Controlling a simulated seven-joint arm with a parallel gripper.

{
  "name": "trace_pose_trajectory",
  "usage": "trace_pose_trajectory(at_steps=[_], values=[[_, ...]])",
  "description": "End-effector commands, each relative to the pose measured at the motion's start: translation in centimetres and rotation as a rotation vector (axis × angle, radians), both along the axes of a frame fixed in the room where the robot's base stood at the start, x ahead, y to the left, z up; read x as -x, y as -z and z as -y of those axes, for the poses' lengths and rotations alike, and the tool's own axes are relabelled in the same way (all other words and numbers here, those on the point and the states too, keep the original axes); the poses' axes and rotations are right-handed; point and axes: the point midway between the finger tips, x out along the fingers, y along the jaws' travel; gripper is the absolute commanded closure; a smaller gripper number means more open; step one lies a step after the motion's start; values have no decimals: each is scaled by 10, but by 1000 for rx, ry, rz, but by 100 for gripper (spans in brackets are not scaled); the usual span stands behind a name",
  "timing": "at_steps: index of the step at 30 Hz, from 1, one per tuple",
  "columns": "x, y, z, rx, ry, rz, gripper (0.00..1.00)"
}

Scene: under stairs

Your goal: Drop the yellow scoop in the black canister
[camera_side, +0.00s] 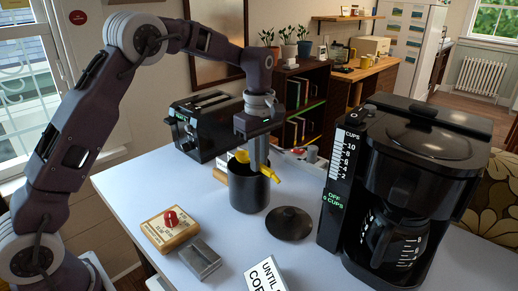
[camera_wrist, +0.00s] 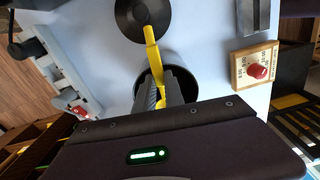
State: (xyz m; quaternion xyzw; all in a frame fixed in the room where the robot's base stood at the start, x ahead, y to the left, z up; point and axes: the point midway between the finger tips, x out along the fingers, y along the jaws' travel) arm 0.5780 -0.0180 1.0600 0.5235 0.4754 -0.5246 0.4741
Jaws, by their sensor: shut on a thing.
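The yellow scoop (camera_side: 270,173) is held in my gripper (camera_side: 258,165) over the mouth of the black canister (camera_side: 248,190). In the side view its handle sticks out to the right past the rim, and a yellow part shows at the left of the fingers. In the wrist view the scoop's handle (camera_wrist: 151,48) reaches from between the fingers (camera_wrist: 166,85) across the rim of the canister (camera_wrist: 196,88) toward the lid. The fingers are shut on the scoop. Whether the scoop touches the rim I cannot tell. The canister stands upright and open.
A black round lid (camera_side: 290,224) lies in front of the canister. A coffee maker (camera_side: 405,190) stands at the right, a toaster (camera_side: 208,125) behind. A wooden block with a red knob (camera_side: 170,228), a grey metal box (camera_side: 200,259) and a sign (camera_side: 266,276) are nearer.

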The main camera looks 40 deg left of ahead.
Motion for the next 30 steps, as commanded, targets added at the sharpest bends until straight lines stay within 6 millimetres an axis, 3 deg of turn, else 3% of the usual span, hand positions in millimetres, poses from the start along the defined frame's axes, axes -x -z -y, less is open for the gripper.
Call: trace_pose_trajectory(at_steps=[6, 7, 11, 20, 30], values=[[0, 1, 0, 0, 0, 1, 100], [0, 1, 0, 0, 0, 1, 85], [0, 1, 0, 0, 0, 1, 61], [0, -2, 0, 0, 0, 2, 61], [-1, -62, 0, -1, 0, 4, 61]])
